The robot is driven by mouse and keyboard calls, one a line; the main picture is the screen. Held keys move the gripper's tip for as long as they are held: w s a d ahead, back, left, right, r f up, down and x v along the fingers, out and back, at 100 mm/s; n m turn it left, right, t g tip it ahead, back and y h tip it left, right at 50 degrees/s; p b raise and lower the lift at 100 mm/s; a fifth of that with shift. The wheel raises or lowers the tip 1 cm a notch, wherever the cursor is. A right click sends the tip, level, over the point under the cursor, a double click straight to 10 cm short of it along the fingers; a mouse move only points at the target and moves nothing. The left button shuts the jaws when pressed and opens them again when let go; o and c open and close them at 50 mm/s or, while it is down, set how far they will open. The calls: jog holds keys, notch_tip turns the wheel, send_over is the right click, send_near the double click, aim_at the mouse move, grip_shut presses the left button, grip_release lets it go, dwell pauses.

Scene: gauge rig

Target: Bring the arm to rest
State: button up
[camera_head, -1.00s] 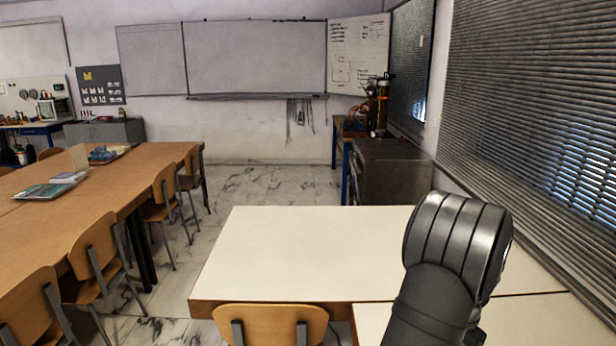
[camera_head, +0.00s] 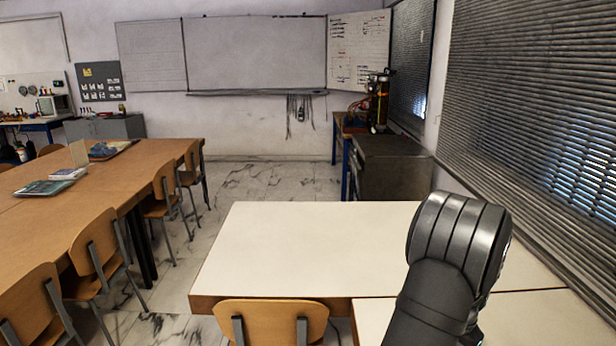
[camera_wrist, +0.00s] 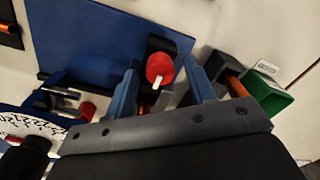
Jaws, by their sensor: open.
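My gripper (camera_wrist: 159,72) shows in the wrist view with two blue fingers spread apart; it is open. A red round knob with a white mark (camera_wrist: 159,67) appears between the fingertips, in front of a dark block. I cannot tell whether the fingers touch it, but a gap shows on both sides. In the head view only a dark grey link of my arm (camera_head: 458,240) shows at the lower right; the gripper is out of that view.
In the wrist view a blue panel (camera_wrist: 95,35) lies behind, a white gauge dial (camera_wrist: 22,124) is at left and a green box (camera_wrist: 266,93) at right. In the head view a white table (camera_head: 300,250) has a bare top, with a chair (camera_head: 270,322) before it.

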jog(key=shift+r+m, duration=0.15)
jog(key=shift+m, duration=0.45)
notch_tip(320, 180, up, 16)
jog(key=r, duration=0.1)
notch_tip(320, 180, down, 18)
jog(key=shift+r, duration=0.25)
jog(key=n, duration=0.6)
jog(key=shift+w+d+r, duration=0.1)
jog(key=shift+w+r, duration=0.05)
jog(key=shift+r, duration=0.05)
jog(key=n, duration=0.4)
jog(key=shift+n, duration=0.3)
jog(key=shift+f+m, duration=0.15)
jog(key=shift+m, duration=0.95)
